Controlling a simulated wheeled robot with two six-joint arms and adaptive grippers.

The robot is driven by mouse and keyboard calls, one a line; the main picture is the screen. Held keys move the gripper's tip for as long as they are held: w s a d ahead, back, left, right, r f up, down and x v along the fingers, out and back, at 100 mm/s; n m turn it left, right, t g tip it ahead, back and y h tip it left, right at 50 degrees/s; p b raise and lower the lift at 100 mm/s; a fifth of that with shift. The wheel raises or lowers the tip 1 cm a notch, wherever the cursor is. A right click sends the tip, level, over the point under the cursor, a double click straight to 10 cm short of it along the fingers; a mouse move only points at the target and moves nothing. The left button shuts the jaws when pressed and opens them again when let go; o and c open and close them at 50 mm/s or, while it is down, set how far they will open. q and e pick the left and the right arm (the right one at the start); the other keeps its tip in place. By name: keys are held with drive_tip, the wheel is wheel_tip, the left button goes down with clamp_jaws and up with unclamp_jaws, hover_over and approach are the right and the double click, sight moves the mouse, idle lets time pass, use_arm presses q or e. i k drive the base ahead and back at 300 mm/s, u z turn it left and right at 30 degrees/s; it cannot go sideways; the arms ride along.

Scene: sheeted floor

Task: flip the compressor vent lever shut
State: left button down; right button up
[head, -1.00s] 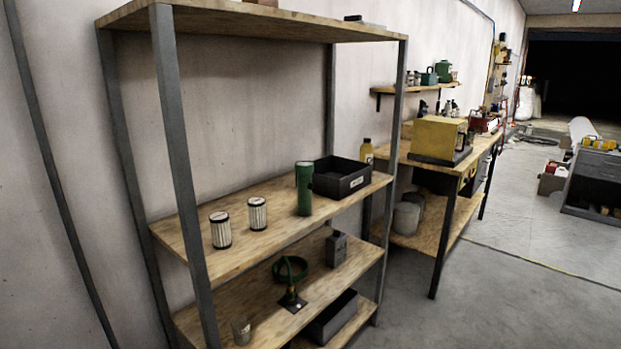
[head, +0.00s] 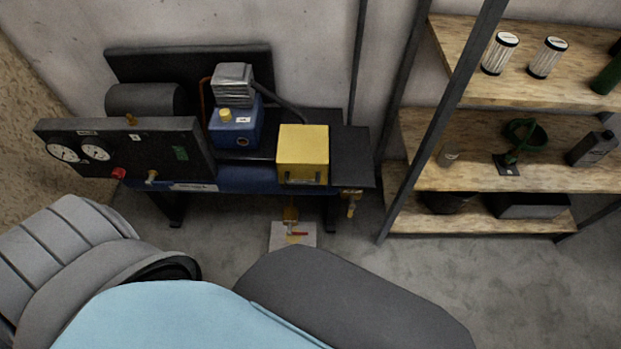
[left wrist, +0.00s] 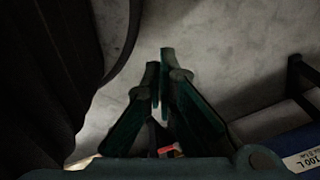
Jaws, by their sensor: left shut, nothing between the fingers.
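The compressor has a blue tank (head: 240,180) on dark legs. Below it, a brass valve (head: 290,214) hangs over a pale plate on the floor. A small red lever (head: 300,234) shows there, lying roughly sideways in the head view. In the left wrist view, a small red piece (left wrist: 172,149), probably this lever, shows low between the fingers, mostly hidden by the gripper. My left gripper (left wrist: 159,75) is shut and empty; I cannot tell whether it touches the lever. Neither gripper shows in the head view.
A gauge panel (head: 130,150) with a red knob is at the compressor's left, a yellow box (head: 303,153) on top. Another brass tap (head: 351,201) hangs at its right end. A wooden shelf unit (head: 470,177) stands right. The floor between is clear.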

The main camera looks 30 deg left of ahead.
sight(351, 206)
drive_tip(key=u, duration=0.7)
drive_tip(key=i, duration=0.2)
drive_tip(key=z, duration=2.15)
drive_tip(key=i, duration=1.5)
drive_tip(key=u, duration=3.1)
